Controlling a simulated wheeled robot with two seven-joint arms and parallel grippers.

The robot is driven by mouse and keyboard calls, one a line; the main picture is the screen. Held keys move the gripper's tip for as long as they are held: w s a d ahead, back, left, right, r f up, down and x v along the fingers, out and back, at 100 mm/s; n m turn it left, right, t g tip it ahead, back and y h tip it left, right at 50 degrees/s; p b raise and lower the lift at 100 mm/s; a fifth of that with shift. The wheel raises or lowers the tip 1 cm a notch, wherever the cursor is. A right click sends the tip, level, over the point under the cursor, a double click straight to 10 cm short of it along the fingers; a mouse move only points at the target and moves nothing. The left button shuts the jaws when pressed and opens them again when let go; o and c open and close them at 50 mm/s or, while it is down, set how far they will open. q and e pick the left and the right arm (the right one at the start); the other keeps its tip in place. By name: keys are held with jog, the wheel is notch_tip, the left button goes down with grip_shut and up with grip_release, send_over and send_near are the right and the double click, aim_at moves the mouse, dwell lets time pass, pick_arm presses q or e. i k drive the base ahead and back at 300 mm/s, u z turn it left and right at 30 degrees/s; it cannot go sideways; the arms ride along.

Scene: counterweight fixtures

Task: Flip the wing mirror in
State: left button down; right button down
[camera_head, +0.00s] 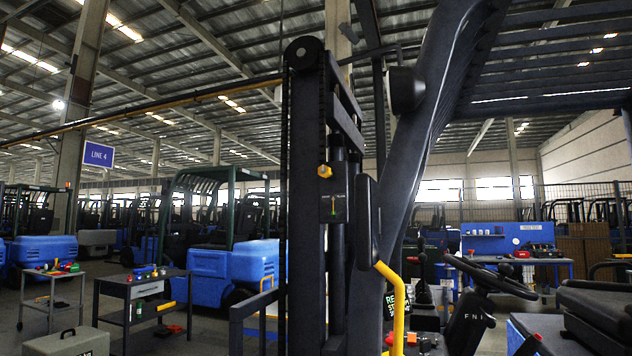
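A dark forklift stands close in front of me. A tall, rounded black housing that looks like the wing mirror (368,222) sits between the upright mast (305,190) and the slanted front pillar (425,130). It appears narrow, and I cannot tell which way its glass faces or how far it is folded. Its mount is hidden. Neither of my grippers is in view.
A yellow grab handle (398,305) is just below the mirror. The steering wheel (497,278) and seat (600,310) are at the right. Tool carts (140,290) stand at the left.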

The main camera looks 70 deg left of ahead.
aim_at(369, 223)
jog(key=u, duration=1.65)
